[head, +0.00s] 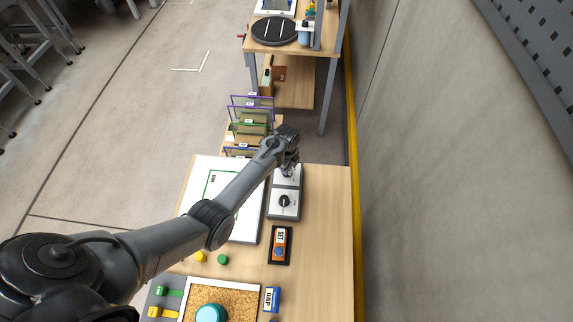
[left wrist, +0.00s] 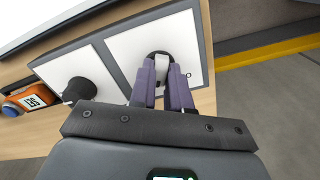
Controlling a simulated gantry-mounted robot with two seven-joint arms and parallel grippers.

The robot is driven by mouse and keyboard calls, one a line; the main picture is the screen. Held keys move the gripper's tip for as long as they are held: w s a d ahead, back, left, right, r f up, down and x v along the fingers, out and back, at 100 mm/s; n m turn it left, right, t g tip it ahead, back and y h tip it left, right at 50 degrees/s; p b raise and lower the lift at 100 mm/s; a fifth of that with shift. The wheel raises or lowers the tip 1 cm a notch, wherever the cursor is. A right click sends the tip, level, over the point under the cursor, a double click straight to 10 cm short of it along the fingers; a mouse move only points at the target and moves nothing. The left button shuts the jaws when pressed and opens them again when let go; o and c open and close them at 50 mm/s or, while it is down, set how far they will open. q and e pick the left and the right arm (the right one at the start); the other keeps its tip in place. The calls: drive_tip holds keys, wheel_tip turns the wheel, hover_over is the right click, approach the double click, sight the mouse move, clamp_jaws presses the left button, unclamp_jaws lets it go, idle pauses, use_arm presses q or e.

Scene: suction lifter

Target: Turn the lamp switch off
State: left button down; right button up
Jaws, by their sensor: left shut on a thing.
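A grey switch panel (head: 270,212) with two white plates lies on the wooden table; it also shows in the left wrist view (left wrist: 117,55). The lamp switch (left wrist: 161,64), a light grey lever on a round black base, is on the panel's far plate, with a small "O" mark to its right. My left gripper (head: 287,171) is over this plate. In the left wrist view its purple-grey fingers (left wrist: 163,80) are shut on the lever, one on each side. In the head view my wrist and fingers hide the switch. My right gripper is not in view.
A black rotary knob (head: 284,201) stands on the near plate, close to my left gripper. An orange box with a blue button (head: 280,244) lies nearer. A white board (head: 250,228) lies left of the panel. The table's right strip (head: 328,220) is clear.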

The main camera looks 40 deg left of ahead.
use_arm(q)
drive_tip(key=n+p, duration=0.2)
drive_tip(key=n, duration=0.1)
drive_tip(key=shift+s+r+n, duration=0.1)
drive_tip(key=shift+r+n, duration=0.05)
drive_tip(key=shift+n, duration=0.15)
drive_tip(key=n+p, duration=0.1)
drive_tip(key=n, duration=0.2)
drive_tip(key=shift+n, duration=0.3)
drive_tip(key=n+p, duration=0.1)
drive_tip(key=n, duration=0.2)
drive_tip(key=shift+d+n, duration=0.15)
drive_tip(key=shift+n, duration=0.25)
drive_tip(key=shift+n+p, duration=0.45)
drive_tip(key=shift+n, duration=1.35)
drive_tip(key=shift+s, duration=0.1)
drive_tip(key=c, duration=1.1)
unclamp_jaws()
